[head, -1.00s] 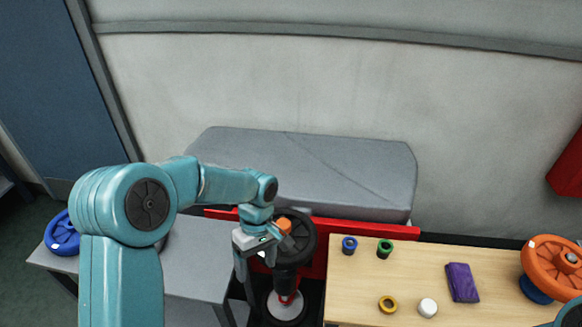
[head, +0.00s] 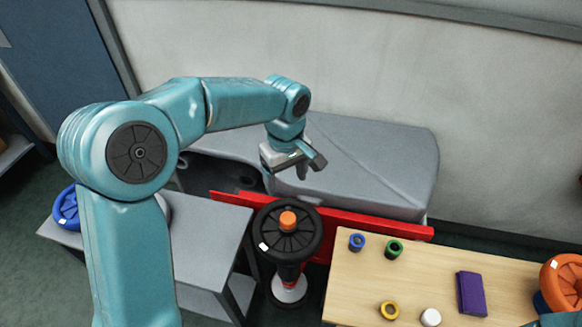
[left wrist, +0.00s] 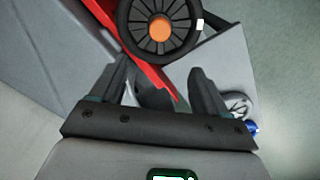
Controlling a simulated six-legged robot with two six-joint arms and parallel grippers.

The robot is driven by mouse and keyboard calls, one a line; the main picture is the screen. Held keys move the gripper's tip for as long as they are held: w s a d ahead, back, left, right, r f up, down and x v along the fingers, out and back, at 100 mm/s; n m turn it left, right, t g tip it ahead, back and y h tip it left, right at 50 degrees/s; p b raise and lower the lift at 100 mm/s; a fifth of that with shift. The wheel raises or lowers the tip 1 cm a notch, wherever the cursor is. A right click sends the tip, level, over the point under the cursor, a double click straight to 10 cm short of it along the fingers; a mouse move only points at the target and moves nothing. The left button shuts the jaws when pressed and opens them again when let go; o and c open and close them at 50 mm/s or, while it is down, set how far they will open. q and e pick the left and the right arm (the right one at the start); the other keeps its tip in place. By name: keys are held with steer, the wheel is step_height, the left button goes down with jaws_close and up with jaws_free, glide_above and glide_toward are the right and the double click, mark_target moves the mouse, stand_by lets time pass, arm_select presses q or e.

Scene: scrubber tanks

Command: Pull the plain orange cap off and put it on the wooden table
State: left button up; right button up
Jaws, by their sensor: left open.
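The plain orange cap (head: 288,221) sits on the hub in the middle of a black handwheel (head: 268,243). It also shows in the left wrist view (left wrist: 160,28), ahead of the fingers. My left gripper (head: 302,172) is above and behind the wheel, apart from the cap. In the left wrist view its two fingers (left wrist: 160,88) are spread with nothing between them. The wooden table (head: 433,270) stands to the right of the wheel. My right gripper is not in view.
A red bar (head: 375,226) runs behind. A grey table (head: 205,245) stands left.

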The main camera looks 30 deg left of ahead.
mark_target(288, 217)
arm_select(q)
steer(key=f, duration=0.4)
steer(key=f+p, duration=0.1)
steer(key=f, duration=0.4)
steer(key=f+p, duration=0.1)
steer(key=f, duration=0.4)
steer(key=shift+s+d+f, duration=0.15)
steer(key=shift+d, duration=0.1)
steer(key=shift+s+f, duration=0.1)
steer(key=shift+f, duration=0.4)
steer(key=c, duration=1.2)
steer(key=shift+c, duration=0.2)
steer(key=shift+r+p, duration=0.4)
steer(key=shift+r, duration=0.75)
